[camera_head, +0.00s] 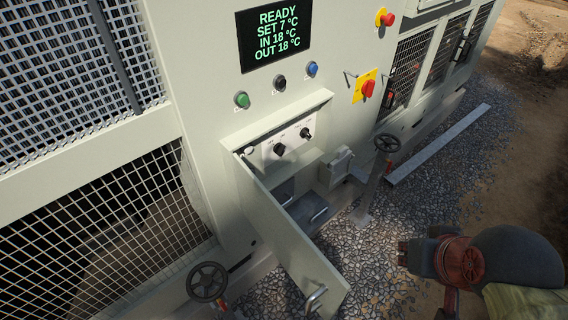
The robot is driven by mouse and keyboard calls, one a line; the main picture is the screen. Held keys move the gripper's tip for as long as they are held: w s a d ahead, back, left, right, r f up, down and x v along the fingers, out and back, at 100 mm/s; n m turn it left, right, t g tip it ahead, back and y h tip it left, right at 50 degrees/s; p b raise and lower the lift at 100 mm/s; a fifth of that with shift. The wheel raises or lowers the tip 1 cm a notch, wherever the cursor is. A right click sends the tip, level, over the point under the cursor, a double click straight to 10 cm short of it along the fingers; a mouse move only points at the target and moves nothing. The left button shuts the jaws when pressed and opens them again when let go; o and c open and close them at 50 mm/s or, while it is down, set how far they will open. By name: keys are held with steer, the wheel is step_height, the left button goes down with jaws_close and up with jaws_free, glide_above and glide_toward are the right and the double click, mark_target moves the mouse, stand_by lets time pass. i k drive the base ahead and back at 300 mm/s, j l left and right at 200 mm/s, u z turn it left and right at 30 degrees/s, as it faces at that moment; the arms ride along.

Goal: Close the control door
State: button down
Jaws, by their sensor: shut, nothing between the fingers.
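The control door (285,245) is a pale grey-green panel, standing open. It is attached at the left side of a recess in the chiller's front and swings out toward me. A metal handle (316,296) sits near its free lower end. The open recess shows a white control panel (290,142) with dark knobs. My gripper (403,253) is at the lower right over the gravel, to the right of the door and apart from it. It is shut and empty; its fingers look small and partly dark.
A dark valve handwheel (387,142) stands on a post right of the recess, and another handwheel (207,282) is at the lower left. Above are a display (274,35), buttons and a red switch (368,88). Gravel (385,215) lies open between door and gripper.

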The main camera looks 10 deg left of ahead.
mark_target(325, 289)
steer(key=l+u, duration=0.8)
steer(key=k+l+u, duration=0.15)
steer(key=l+u, duration=0.25)
steer(key=l, duration=0.15)
